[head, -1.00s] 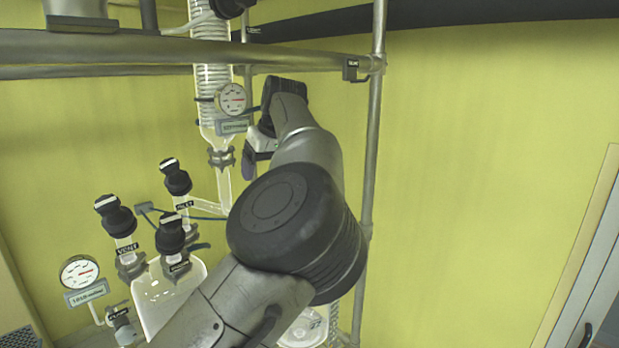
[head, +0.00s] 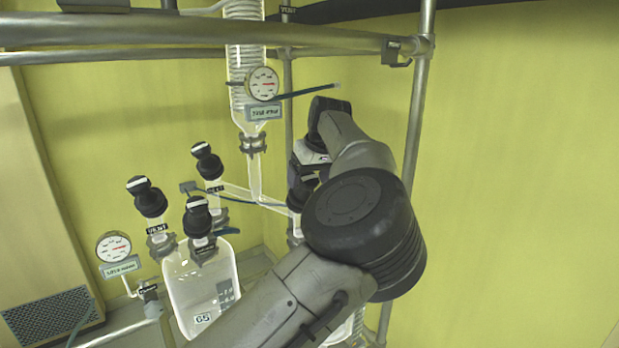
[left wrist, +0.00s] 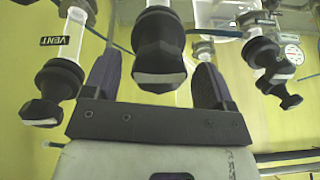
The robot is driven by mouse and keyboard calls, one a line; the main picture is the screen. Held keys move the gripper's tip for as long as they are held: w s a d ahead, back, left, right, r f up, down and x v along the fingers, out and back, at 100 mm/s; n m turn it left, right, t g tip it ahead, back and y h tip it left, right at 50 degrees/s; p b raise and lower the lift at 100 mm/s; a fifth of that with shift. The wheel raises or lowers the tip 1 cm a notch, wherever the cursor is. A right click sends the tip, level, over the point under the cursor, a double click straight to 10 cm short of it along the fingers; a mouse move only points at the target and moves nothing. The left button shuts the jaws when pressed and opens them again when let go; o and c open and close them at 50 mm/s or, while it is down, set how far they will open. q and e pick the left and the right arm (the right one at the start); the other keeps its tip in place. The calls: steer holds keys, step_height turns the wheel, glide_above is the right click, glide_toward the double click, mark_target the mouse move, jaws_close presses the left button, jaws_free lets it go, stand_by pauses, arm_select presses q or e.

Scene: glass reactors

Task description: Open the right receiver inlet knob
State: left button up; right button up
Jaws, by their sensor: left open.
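My left gripper (head: 306,178) is at the right receiver, largely hidden by my arm in the head view. In the left wrist view, its two dark fingers (left wrist: 158,78) are open. A black knob with a white-marked end (left wrist: 160,55) stands between them, with visible gaps on both sides. Its label is not readable, so I cannot confirm it is the inlet knob. A knob labelled VENT (left wrist: 55,82) is left of the fingers and another black knob (left wrist: 272,70) is right of them. In the head view a black knob (head: 298,196) shows beside the gripper. My right gripper is not in view.
The left receiver (head: 195,285) has several black knobs, including VENT (head: 148,197), and a gauge (head: 114,246) beside it. A coiled condenser (head: 246,60) with another gauge (head: 262,84) hangs above. Metal rails (head: 180,34) and an upright post (head: 416,120) frame the setup.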

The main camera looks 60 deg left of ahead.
arm_select(q)
steer(key=shift+a+f, duration=0.1)
steer(key=shift+f, duration=0.05)
steer(key=c, duration=0.9)
steer(key=shift+n, duration=0.3)
